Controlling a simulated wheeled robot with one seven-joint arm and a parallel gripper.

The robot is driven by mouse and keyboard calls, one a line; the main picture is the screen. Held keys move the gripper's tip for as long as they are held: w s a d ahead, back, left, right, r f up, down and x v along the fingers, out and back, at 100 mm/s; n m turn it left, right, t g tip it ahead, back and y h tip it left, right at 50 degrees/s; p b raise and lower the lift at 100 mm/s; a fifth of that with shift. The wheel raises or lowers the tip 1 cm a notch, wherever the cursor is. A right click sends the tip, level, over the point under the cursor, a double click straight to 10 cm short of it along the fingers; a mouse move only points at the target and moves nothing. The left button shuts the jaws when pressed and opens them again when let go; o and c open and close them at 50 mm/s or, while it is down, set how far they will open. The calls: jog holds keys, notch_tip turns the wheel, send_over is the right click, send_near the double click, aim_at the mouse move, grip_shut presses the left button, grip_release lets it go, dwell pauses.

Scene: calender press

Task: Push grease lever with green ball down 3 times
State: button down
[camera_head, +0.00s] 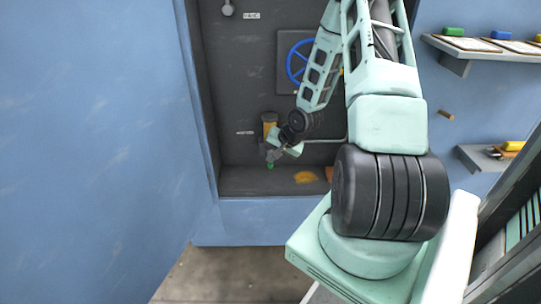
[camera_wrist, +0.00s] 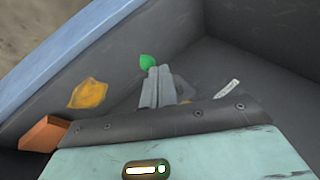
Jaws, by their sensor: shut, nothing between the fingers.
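The green ball (camera_head: 270,165) of the grease lever shows low in the dark recess in the head view, just below my gripper (camera_head: 274,156). In the wrist view the green ball (camera_wrist: 147,62) shows just past the tips of my gripper (camera_wrist: 160,70). The fingers are shut together with nothing between them. They look very close to the ball; I cannot tell whether they touch it. The lever's arm is mostly hidden behind my gripper. A yellow-brown cylinder (camera_head: 269,120) stands on the recess wall just above my gripper.
A blue handwheel (camera_head: 298,62) sits on the back wall, partly behind my arm. A yellow stain (camera_head: 306,177) lies on the recess floor, with an orange-brown block (camera_wrist: 44,134) near it. The blue side wall (camera_head: 203,100) bounds the recess on the left. Shelves (camera_head: 490,47) hang at right.

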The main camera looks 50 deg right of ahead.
jog(key=shift+w+d+r+p, duration=0.2)
jog(key=shift+r+p, duration=0.45)
jog(key=shift+p, duration=0.25)
jog(key=shift+w+d+r+p, duration=0.15)
jog(key=shift+d+r+p, duration=0.05)
jog(key=shift+r+p, duration=0.6)
jog(key=shift+w+d+r+p, duration=0.2)
jog(key=shift+r+p, duration=0.35)
jog(key=shift+p, duration=0.45)
jog(key=r+p, duration=0.1)
jog(key=p, duration=0.1)
jog(key=d+r+p, duration=0.1)
jog(key=r+p, duration=0.1)
jog(key=w+r+p, duration=0.1)
jog(key=p, duration=0.1)
jog(key=shift+d+r, duration=0.15)
jog(key=shift+r, duration=0.2)
dwell(0.9)
